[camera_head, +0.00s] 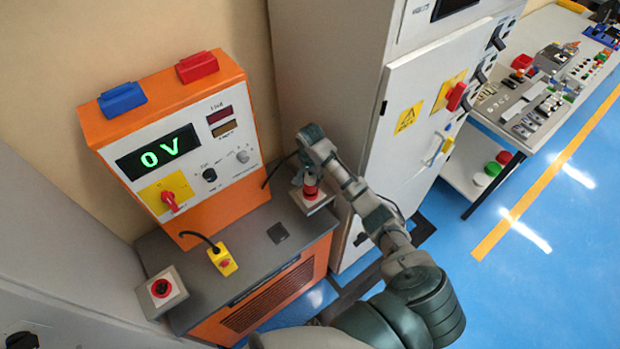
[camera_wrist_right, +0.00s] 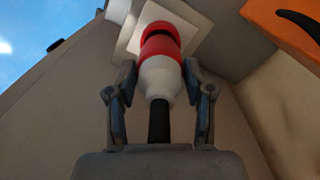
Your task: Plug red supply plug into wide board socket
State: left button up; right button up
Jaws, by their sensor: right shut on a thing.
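The red supply plug (camera_head: 311,187) has a red front, a white body and a black cable end, seen best in the right wrist view (camera_wrist_right: 160,50). My right gripper (camera_head: 307,174) is shut on it, with one finger on each side of its white body. The plug's red end is at a pale square socket plate (camera_head: 318,204) at the right end of the grey bench top. The plate also shows behind the plug in the wrist view (camera_wrist_right: 133,42). The socket opening is hidden, so I cannot tell whether the plug is seated. My left gripper is out of view.
A grey cabinet (camera_head: 400,150) stands close right of my right arm.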

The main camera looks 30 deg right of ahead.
aim_at(310, 184)
jog(key=shift+f, duration=1.45)
jog(key=shift+s+f, duration=0.1)
jog(key=shift+f, duration=0.05)
jog(key=o, duration=1.4)
jog(key=shift+c, duration=0.2)
jog(key=shift+r, duration=0.25)
jog(key=r, duration=1.1)
jog(key=shift+w+d+r, duration=0.1)
jog(key=shift+w+r, duration=0.05)
jog(key=shift+w, duration=0.05)
